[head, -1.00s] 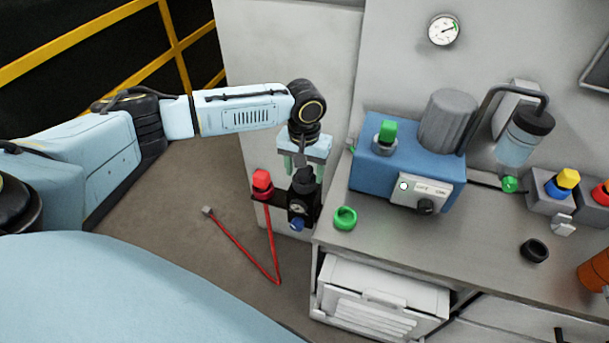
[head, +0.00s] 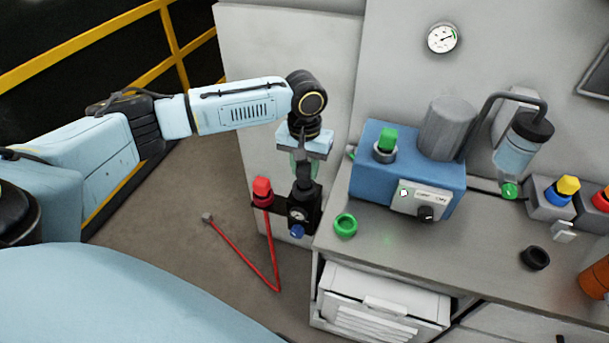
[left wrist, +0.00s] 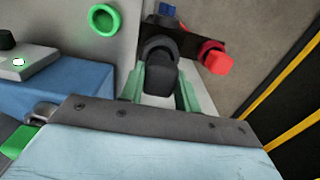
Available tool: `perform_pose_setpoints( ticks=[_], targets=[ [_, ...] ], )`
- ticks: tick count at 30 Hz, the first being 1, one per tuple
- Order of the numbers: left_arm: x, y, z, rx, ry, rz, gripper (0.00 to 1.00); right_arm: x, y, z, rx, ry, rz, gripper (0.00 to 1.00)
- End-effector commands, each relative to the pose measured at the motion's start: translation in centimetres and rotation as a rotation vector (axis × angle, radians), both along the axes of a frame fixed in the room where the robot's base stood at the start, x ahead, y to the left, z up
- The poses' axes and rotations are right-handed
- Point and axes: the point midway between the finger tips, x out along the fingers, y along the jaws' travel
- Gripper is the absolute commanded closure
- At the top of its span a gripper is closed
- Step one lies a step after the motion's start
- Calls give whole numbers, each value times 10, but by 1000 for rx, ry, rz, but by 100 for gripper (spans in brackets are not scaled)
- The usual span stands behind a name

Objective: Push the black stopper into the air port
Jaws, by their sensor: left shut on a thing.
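My left gripper (head: 303,165) points down over the black unit with a gauge (head: 301,208) at the bench's left end. It is shut on the black stopper (head: 303,174), just above the unit's top. In the left wrist view the stopper (left wrist: 162,78) sits between the green fingers (left wrist: 161,90), lined up with a dark round collar (left wrist: 158,47) that looks like the air port. The stopper overlaps the collar, so I cannot tell whether it touches or enters it. My right gripper is not in view.
A red plug (head: 262,187) with a hanging red hose (head: 245,258) is left of the unit. A green ring (head: 345,225) and a blue machine (head: 372,185) stand to the right. A black ring (head: 535,257) lies farther right on the bench (head: 460,240).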

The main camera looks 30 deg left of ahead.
Motion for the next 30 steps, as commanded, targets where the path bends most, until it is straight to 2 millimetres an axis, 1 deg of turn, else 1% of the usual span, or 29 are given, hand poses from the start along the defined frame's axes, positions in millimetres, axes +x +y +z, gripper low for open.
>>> perform_pose_setpoints(
  ticks=[1,6,9,11,14,24,30],
  targets=[
    [1,0,13,-1,-3,-1,94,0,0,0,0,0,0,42],
    [0,0,45,0,-2,1,94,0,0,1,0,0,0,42],
    [0,0,57,0,-1,2,94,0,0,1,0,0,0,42],
    [1,0,61,-1,-1,2,94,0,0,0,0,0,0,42],
    [0,0,62,0,1,2,94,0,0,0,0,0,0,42],
    [1,1,41,0,2,0,94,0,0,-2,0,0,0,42],
    [1,1,37,1,0,0,94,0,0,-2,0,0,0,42]
  ],
)
